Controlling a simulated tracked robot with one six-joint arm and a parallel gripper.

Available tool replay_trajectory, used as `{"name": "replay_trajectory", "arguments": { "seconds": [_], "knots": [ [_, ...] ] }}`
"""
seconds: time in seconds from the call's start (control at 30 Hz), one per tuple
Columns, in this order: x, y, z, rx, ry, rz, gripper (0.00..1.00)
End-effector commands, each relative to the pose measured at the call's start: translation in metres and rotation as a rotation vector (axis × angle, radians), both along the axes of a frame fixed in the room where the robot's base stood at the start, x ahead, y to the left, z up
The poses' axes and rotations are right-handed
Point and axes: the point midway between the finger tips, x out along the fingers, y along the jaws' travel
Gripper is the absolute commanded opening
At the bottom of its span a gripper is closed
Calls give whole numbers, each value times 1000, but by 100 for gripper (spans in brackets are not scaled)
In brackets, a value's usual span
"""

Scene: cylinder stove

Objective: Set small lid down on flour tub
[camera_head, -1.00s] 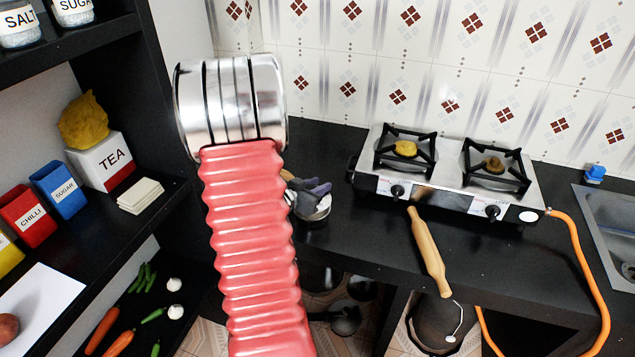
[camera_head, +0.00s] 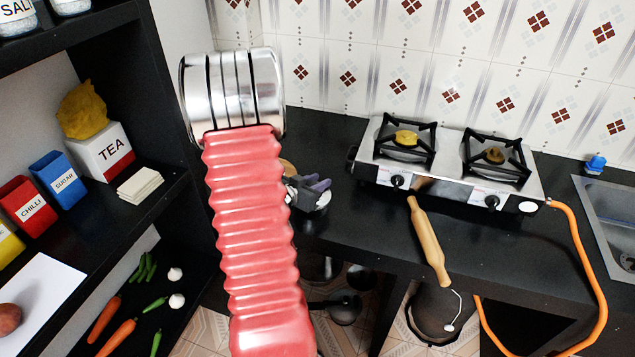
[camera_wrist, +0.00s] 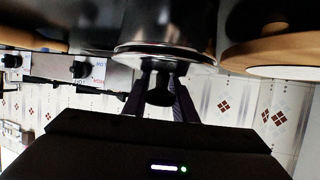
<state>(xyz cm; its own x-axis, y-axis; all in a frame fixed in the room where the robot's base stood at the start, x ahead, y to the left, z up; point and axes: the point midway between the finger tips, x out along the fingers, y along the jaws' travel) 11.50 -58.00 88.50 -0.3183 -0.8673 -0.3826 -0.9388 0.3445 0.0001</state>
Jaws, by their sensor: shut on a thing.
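My gripper (camera_wrist: 160,97) is shut on the dark knob of the small lid (camera_wrist: 165,54), seen upside down in the wrist view. The lid is round with a shiny rim. A dark, reflective cylinder, probably the flour tub (camera_wrist: 165,20), lies directly beyond the lid. The lid lines up closely with it, but I cannot tell whether they touch. In the head view my gripper (camera_head: 312,186) is over the counter, partly behind my red arm. A shiny edge shows just below the fingers; lid and tub cannot be told apart there.
A round wooden-coloured top (camera_wrist: 275,55) stands close beside the lid in the wrist view. The two-burner stove (camera_head: 450,165) and a rolling pin (camera_head: 428,240) are to the right on the black counter (camera_head: 330,135). A dark shelf unit (camera_head: 160,205) stands left.

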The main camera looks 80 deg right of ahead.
Motion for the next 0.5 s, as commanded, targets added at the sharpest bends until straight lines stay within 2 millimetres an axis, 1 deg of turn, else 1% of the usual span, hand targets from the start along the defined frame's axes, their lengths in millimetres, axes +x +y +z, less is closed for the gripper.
{"name": "replay_trajectory", "arguments": {
  "seconds": [0.5],
  "knots": [
    [0, 0, -4, 0, 0, 0, 2]
  ]
}}
